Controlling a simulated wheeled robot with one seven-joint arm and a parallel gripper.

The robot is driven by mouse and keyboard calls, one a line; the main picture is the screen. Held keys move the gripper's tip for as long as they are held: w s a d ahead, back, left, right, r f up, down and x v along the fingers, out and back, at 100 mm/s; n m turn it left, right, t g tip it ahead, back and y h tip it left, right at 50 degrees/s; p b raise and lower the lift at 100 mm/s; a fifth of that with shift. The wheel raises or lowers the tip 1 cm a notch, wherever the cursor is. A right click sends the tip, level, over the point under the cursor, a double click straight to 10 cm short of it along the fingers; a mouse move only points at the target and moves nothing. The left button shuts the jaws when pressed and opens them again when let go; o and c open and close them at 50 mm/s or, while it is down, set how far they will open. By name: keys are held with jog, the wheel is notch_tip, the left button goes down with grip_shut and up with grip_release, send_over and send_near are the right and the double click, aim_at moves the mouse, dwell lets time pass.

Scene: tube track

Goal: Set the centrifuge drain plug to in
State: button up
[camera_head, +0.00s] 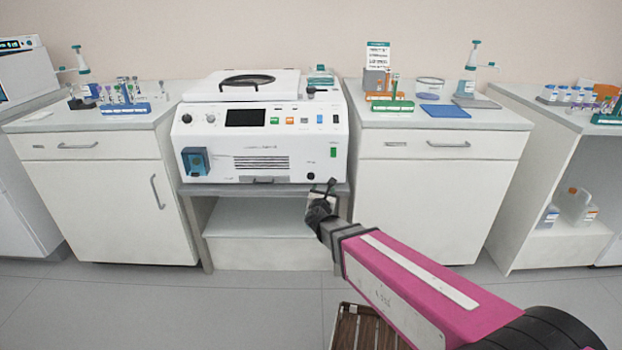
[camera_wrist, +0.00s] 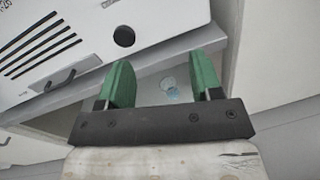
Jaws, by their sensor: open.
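The white centrifuge (camera_head: 262,145) stands on a low grey stand between two cabinets. A round black piece (camera_head: 311,176), which looks like the drain plug, is low on the right of its front panel. It also shows in the wrist view as a black disc (camera_wrist: 124,36), above the left finger. I cannot tell how far in or out it sits. My gripper (camera_head: 326,188) is just right of and in front of this piece. In the wrist view, its green fingers (camera_wrist: 165,78) are apart with nothing between them, below the black disc.
A grey handle (camera_wrist: 58,82) lies left of my fingers, below the vent slots. The stand's edge (camera_head: 235,189) runs under the centrifuge. The right cabinet (camera_head: 425,205) stands close by, and a wooden crate (camera_head: 362,330) is on the floor below my arm.

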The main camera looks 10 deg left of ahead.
aim_at(311, 176)
jog(key=s+a+n+y, duration=0.1)
jog(key=a+n+y, duration=0.15)
jog(key=a, duration=0.25)
jog(key=shift+n, duration=0.45)
jog(key=x, duration=1)
jog(key=shift+w+d, duration=0.25)
jog(key=shift+d, duration=0.1)
